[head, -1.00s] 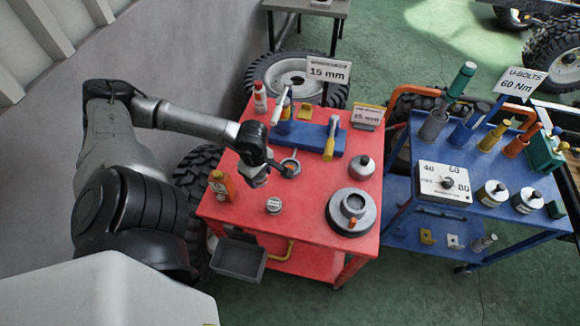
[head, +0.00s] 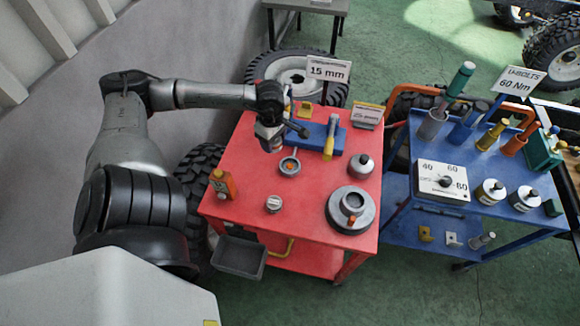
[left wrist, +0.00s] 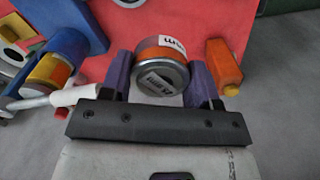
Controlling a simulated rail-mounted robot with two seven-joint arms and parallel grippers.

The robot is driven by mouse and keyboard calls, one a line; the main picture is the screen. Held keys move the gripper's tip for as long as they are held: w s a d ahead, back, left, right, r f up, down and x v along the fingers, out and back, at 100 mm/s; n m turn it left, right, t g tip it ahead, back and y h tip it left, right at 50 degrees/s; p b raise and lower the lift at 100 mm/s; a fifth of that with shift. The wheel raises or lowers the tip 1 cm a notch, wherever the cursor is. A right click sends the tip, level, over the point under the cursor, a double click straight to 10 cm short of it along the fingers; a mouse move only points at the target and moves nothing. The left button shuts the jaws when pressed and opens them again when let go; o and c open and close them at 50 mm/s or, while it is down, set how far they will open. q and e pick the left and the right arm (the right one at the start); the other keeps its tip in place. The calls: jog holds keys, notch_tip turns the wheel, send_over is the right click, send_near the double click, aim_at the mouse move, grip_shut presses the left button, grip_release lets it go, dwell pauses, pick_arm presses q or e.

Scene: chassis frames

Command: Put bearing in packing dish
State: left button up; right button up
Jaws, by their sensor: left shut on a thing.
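My left gripper (head: 268,143) is over the back left of the red cart, beside the blue stand. In the left wrist view, its purple fingers (left wrist: 160,85) are shut on a silver round piece with an orange band and white label, which I take as the bearing (left wrist: 165,70). The bearing is mostly hidden in the head view. The packing dish appears to be the wide grey round dish (head: 334,213) at the cart's front right, with a raised ring in its middle. The gripper is behind and left of it, apart. My right gripper is not in view.
The red cart (head: 240,150) also holds a small silver can (head: 273,204), an orange bottle (head: 222,184), a ringed tool (head: 290,166), a lidded grey pot (head: 361,166) and the blue stand (head: 313,140) with upright tools. A blue cart (head: 400,225) stands at right.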

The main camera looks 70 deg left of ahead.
pick_arm(q)
jog(key=w+a+r+m, duration=0.1)
jog(key=w+a+r, duration=0.1)
jog(key=w, duration=0.2)
jog(key=m+b, duration=0.3)
jog(key=m, duration=0.1)
send_over(290, 167)
notch_tip(290, 167, down, 14)
jog(key=shift+r, duration=0.1)
jog(key=shift+f+b, duration=0.35)
jog(key=shift+f, duration=2.25)
jog(key=shift+f, duration=0.1)
